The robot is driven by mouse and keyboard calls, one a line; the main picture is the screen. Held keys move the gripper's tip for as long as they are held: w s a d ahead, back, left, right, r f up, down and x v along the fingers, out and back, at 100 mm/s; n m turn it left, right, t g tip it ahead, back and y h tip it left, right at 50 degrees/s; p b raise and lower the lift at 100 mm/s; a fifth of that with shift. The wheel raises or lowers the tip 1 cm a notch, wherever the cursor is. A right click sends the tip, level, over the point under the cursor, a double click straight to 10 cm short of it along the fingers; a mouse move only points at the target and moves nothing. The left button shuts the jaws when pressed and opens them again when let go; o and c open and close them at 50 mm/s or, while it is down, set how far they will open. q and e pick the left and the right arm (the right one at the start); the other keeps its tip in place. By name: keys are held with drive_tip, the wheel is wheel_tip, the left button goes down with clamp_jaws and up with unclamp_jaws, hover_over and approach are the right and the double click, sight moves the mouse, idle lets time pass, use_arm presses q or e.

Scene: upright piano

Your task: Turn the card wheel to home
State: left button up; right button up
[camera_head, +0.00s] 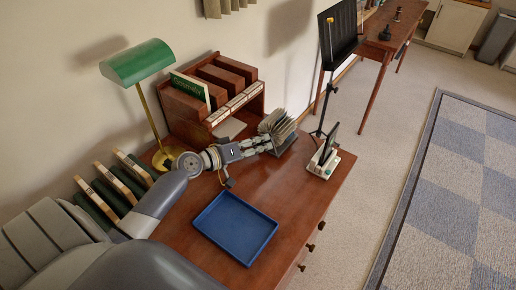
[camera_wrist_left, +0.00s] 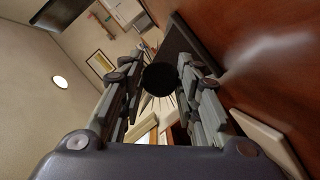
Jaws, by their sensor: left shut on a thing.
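The card wheel (camera_head: 278,122), a fan of pale cards on a dark stand, sits on the wooden desk near its back edge. My left gripper (camera_head: 266,144) reaches it from the left, with its fingers at the wheel's near side. In the left wrist view, a round black knob (camera_wrist_left: 158,77) lies between the two fingers of my left gripper (camera_wrist_left: 157,72), with card edges fanned behind it. The gripper is shut on this knob. The card that faces front cannot be read. My right gripper is not in view.
A blue tray (camera_head: 235,228) lies on the desk in front of my left arm. A green lamp (camera_head: 138,62) and a wooden shelf unit (camera_head: 216,92) stand behind the arm.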

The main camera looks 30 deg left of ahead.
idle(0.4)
use_arm(q)
drive_tip(key=o, duration=1.1)
drive_tip(key=shift+c, duration=0.2)
drive_tip(key=v, duration=1.2)
